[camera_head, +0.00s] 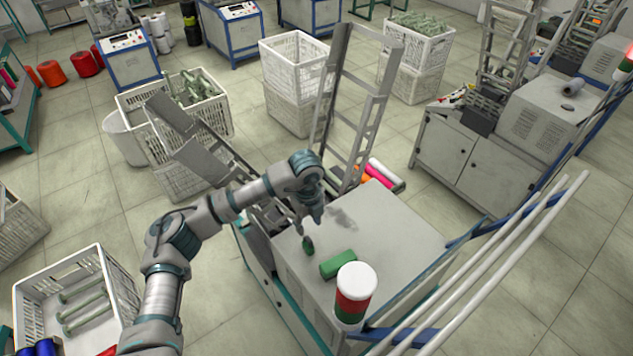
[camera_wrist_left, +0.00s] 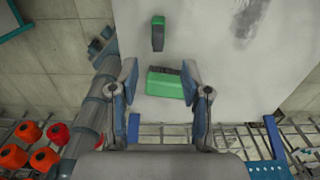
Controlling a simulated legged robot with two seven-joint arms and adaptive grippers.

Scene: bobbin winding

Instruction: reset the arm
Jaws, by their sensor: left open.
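My left arm reaches in from the left in the head view, and its gripper (camera_head: 308,215) hangs over the grey machine top (camera_head: 400,230). In the left wrist view the gripper (camera_wrist_left: 160,85) has its two fingers spread apart with nothing between them that I can see gripped. A green block (camera_head: 338,264) lies on the machine top, and it shows beyond and between the fingers in the wrist view (camera_wrist_left: 166,86). A smaller dark green piece (camera_head: 308,244) stands near the fingers; it also shows in the wrist view (camera_wrist_left: 158,33). My right gripper is not in view.
A red, green and white signal lamp (camera_head: 354,292) stands at the machine's near edge. White rails (camera_head: 490,260) run along the right. A metal ladder-like frame (camera_head: 360,100) rises behind. A white crate with green bobbins (camera_head: 120,280) sits at lower left.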

